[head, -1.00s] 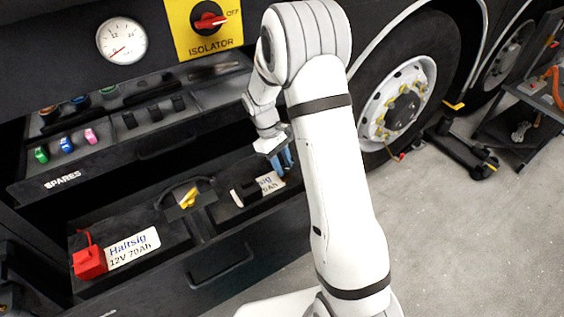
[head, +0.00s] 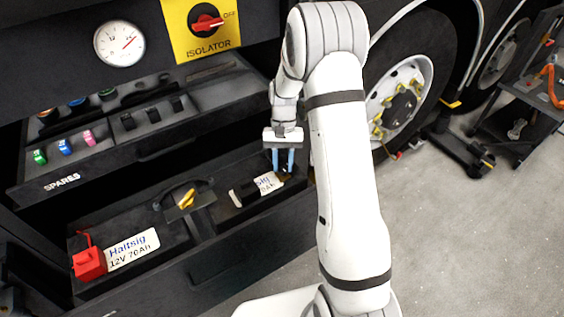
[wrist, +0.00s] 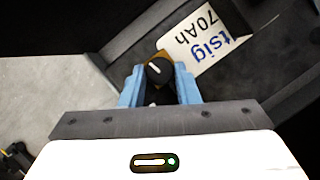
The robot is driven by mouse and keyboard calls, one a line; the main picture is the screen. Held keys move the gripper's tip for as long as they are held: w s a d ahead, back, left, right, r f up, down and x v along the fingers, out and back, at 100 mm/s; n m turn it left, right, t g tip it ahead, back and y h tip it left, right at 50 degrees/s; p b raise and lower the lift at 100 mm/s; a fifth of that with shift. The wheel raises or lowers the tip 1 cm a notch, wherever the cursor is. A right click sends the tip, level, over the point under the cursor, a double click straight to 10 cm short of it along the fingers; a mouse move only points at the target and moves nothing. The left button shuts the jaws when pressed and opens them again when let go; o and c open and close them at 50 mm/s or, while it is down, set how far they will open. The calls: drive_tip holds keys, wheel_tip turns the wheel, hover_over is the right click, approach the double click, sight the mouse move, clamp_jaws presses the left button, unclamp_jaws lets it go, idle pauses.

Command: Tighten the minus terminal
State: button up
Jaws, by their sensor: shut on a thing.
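The minus terminal shows in the wrist view as a round black knob (wrist: 158,70) with a white line, on a tan-brown base, beside the right battery (wrist: 207,38) with its white label. My gripper (wrist: 159,92) has its two blue fingers on either side of the knob and is shut on it. In the head view my gripper (head: 283,163) points down at the right end of the battery drawer (head: 240,232). The knob is mostly hidden there by the fingers.
A gauge (head: 119,43) and a red isolator switch (head: 207,22) are above. A spares tray (head: 62,183) with coloured pieces sits over the drawer. A red terminal cover (head: 88,263) and yellow handle (head: 186,199) are to the left. A wheel (head: 399,98) is close to my arm.

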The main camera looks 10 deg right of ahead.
drive_tip(key=shift+d+m+y, duration=0.1)
drive_tip(key=shift+m+y, duration=0.3)
drive_tip(key=shift+m, duration=0.7)
drive_tip(key=shift+t, duration=0.3)
drive_tip(key=o, duration=1)
drive_tip(key=shift+c, duration=0.2)
drive_tip(key=v, duration=0.7)
drive_tip(key=shift+w+r, duration=0.15)
drive_tip(key=shift+r, duration=0.2)
